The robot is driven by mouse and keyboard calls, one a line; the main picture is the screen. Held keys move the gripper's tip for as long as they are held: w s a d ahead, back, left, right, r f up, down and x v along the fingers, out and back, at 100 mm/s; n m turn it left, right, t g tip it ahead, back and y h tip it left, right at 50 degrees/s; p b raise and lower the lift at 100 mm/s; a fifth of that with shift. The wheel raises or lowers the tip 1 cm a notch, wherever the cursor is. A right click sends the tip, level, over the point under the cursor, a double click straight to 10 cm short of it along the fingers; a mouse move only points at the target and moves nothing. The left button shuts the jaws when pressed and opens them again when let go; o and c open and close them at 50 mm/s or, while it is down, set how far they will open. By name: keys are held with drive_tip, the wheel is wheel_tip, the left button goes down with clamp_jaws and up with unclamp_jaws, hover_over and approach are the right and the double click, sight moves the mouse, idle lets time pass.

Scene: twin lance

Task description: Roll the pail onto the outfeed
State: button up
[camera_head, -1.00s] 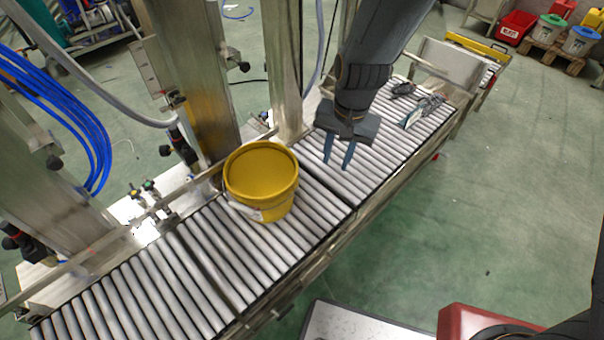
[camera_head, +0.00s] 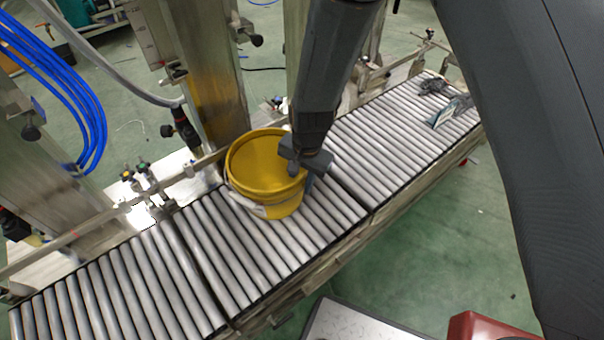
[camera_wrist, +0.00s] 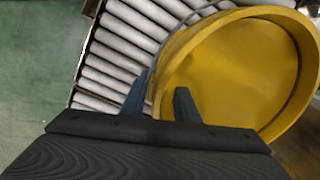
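The yellow pail (camera_head: 262,165) stands upright and open-topped on the roller conveyor (camera_head: 240,250), close to the rail on its far side. It looks empty. My gripper (camera_head: 303,172) is at the pail's right rim in the head view, its fingers mostly hidden there. In the wrist view my gripper (camera_wrist: 163,88) has its two fingers apart. One finger is outside the pail and the other overlaps its inside, with the rim (camera_wrist: 168,62) between them. I cannot tell whether either finger touches it. Rollers run on to both sides; no label marks the outfeed.
Metal posts (camera_head: 212,75) and a side rail (camera_head: 105,218) stand along the conveyor's far side. Small dark items (camera_head: 448,103) lie on the rollers at the right end. The rollers left of the pail are clear. Blue hoses (camera_head: 85,110) hang at the left.

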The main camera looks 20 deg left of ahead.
drive_tip(key=shift+a+f, duration=0.15)
drive_tip(key=shift+f, duration=0.8)
clamp_jaws()
idle(0.7)
